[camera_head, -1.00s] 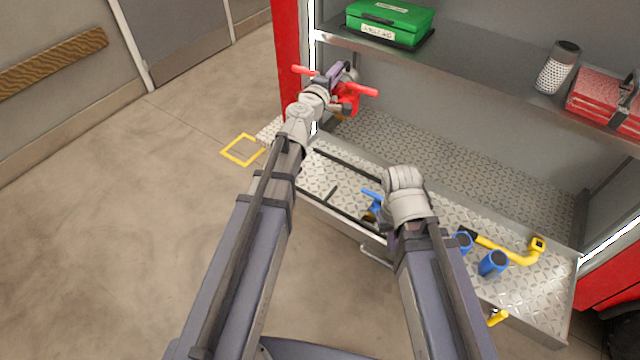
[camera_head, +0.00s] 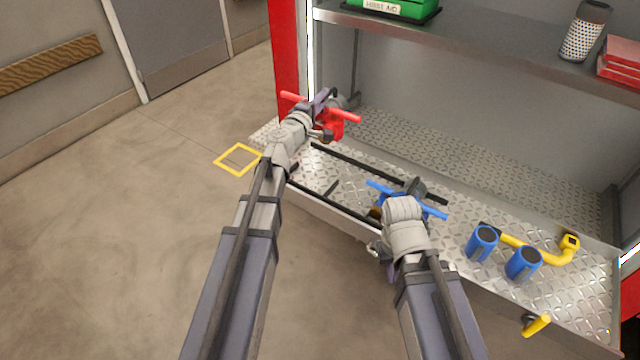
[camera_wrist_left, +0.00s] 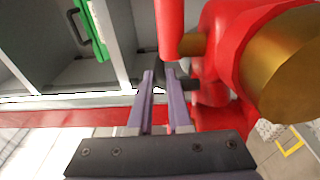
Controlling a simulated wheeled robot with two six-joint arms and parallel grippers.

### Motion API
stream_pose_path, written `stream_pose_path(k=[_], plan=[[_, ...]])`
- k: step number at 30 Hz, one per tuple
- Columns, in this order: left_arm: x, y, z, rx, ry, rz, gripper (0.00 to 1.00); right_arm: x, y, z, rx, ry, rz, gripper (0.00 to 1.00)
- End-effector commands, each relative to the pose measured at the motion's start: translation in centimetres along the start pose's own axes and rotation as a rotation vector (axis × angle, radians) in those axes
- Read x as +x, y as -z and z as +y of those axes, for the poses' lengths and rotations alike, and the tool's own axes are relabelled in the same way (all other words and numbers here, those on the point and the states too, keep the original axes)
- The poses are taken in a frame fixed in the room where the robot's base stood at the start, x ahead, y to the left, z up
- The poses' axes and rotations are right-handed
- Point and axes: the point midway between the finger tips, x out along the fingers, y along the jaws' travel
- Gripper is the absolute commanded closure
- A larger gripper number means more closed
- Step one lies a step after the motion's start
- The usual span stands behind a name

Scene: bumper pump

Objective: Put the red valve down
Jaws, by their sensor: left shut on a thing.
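The red valve (camera_head: 333,124) has a red crossbar handle and is up at the far left end of the metal tread-plate deck (camera_head: 560,285). My left gripper (camera_head: 322,102) is shut on it. The left wrist view shows the valve's red body and brass end (camera_wrist_left: 280,65) close up, right of the finger pair (camera_wrist_left: 163,90). I cannot tell whether the valve touches the deck. My right gripper (camera_head: 403,218) is in front of a blue-handled valve (camera_head: 430,210); its fingers are hidden behind its own wrist.
Two blue cylinders (camera_head: 523,263) and a bent yellow pipe (camera_head: 535,252) stand on the right of the deck. Black rails (camera_head: 350,160) run along it. A shelf (camera_head: 470,38) with a green first aid box (camera_head: 400,8) hangs above. A yellow square (camera_head: 238,158) marks the floor at left.

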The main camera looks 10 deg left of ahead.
Motion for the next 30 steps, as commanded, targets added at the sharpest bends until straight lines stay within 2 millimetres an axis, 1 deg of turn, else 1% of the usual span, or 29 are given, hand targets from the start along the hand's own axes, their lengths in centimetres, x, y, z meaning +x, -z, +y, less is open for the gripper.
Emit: stream_pose_path(k=[1, 3, 9, 15, 21, 30], plan=[[0.0, 0.3, -1.9, -0.003, -0.003, -0.001, 1.0, 1.9, 0.1, -0.2, 0.0, 0.0, 0.0, 1.0], [0.0, 0.6, -3.1, -0.003, -0.007, -0.004, 1.0, 3.2, 0.2, -0.3, 0.0, 0.0, 0.0, 1.0], [-0.1, 1.4, -6.4, -0.003, -0.018, -0.012, 1.0, 6.8, 0.4, -0.7, 0.0, 0.0, 0.0, 1.0], [-0.2, 2.1, -8.8, -0.002, -0.027, -0.018, 1.0, 9.4, 0.6, -0.9, 0.0, 0.0, 0.0, 1.0], [-0.3, 2.4, -10.0, -0.001, -0.033, -0.023, 1.0, 10.7, 0.6, -1.0, 0.0, 0.0, 0.0, 1.0], [-0.3, 2.5, -10.3, -0.001, -0.035, -0.025, 1.0, 11.1, 0.7, -1.1, 0.0, 0.0, 0.0, 1.0]])
